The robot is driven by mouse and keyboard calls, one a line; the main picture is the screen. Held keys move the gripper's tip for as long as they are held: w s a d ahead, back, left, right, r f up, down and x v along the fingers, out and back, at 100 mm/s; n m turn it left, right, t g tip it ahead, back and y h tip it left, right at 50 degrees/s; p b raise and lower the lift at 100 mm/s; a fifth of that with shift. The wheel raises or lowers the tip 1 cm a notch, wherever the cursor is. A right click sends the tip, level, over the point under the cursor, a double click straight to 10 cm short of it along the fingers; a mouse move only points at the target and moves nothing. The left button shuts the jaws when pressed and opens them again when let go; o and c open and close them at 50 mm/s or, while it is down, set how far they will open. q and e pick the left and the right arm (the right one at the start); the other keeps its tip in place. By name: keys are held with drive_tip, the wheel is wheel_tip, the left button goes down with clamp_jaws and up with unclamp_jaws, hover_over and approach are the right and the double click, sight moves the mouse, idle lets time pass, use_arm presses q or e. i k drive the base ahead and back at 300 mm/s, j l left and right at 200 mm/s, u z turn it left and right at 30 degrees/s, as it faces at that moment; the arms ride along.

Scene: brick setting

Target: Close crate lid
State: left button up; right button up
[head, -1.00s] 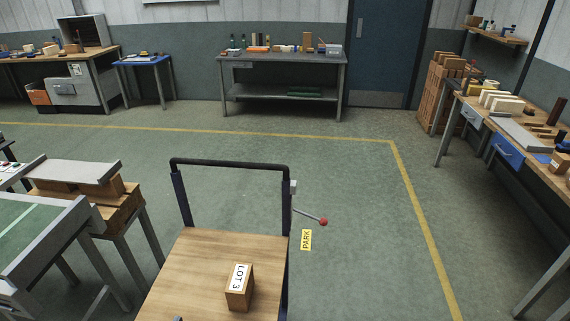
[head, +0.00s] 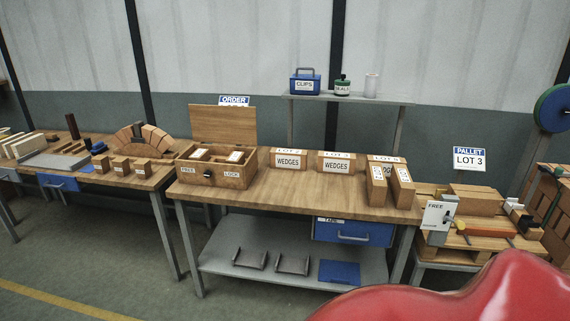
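In the head view a wooden crate (head: 208,175) stands at the left end of the middle workbench. Its lid (head: 222,125) is up, standing open at the back of the crate. Pale and brown blocks show inside the crate. Its front carries small labels, one reading FREE and one reading LOCK, with a dark latch (head: 208,173) between them. Neither of my grippers is in view.
The workbench (head: 290,196) also holds boxes marked WEDGES (head: 337,163) and upright LOT boxes (head: 400,184). A second bench (head: 140,182) with bricks and an arch stands to the left. A large red rounded shape (head: 470,295) fills the lower right. Floor is clear at lower left.

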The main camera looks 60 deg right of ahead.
sight(223, 124)
drive_tip(key=z, duration=1.3)
drive_tip(key=i+j, duration=0.2)
drive_tip(key=i, duration=0.3)
drive_tip(key=i+j+u, duration=0.1)
drive_tip(key=i, duration=0.35)
drive_tip(key=i+j, duration=0.25)
drive_tip(key=i, duration=0.25)
drive_tip(key=i+j+u, duration=0.1)
drive_tip(key=i, duration=0.4)
